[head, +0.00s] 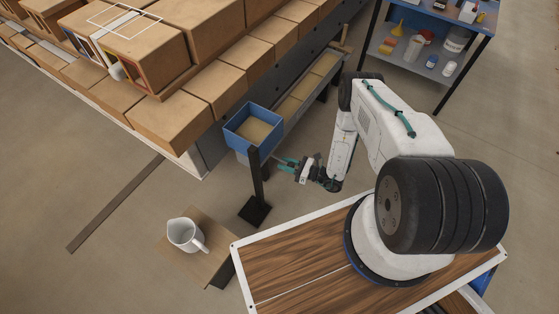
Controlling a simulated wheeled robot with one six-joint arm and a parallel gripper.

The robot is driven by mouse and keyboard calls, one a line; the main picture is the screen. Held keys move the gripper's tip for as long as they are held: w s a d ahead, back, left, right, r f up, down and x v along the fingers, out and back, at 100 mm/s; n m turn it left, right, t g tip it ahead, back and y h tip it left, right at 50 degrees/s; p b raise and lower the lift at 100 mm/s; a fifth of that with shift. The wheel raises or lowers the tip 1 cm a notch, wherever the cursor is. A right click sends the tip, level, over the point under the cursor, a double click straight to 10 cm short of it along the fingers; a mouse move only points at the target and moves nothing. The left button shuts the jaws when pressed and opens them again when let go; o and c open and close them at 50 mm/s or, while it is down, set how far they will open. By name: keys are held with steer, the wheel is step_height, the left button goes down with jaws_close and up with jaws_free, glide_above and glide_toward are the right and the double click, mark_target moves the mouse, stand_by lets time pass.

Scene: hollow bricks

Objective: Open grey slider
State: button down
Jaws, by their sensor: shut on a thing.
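My gripper (287,163), with teal fingers, is low beside the black post, just below and right of the blue box (268,138). Its fingers point left and are shut on a small part, which seems to be the grey slider; that part is too small and covered to make out clearly. The blue box is open at the top and has a sandy-coloured fill. I cannot tell how far the slider is drawn out.
The black post (257,175) stands on a square foot. A white jug (184,235) is on a small wooden board at the lower left. Cardboard boxes (172,122) line the shelf behind. A blue-topped bench (440,17) with bottles stands at the upper right.

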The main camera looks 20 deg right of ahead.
steer(key=shift+v, duration=0.95)
steer(key=shift+s+a, duration=0.1)
steer(key=shift+a, duration=0.05)
steer(key=c, duration=1.1)
jaws_free()
steer(key=shift+o, duration=0.2)
steer(key=v, duration=0.8)
steer(key=shift+a, duration=0.1)
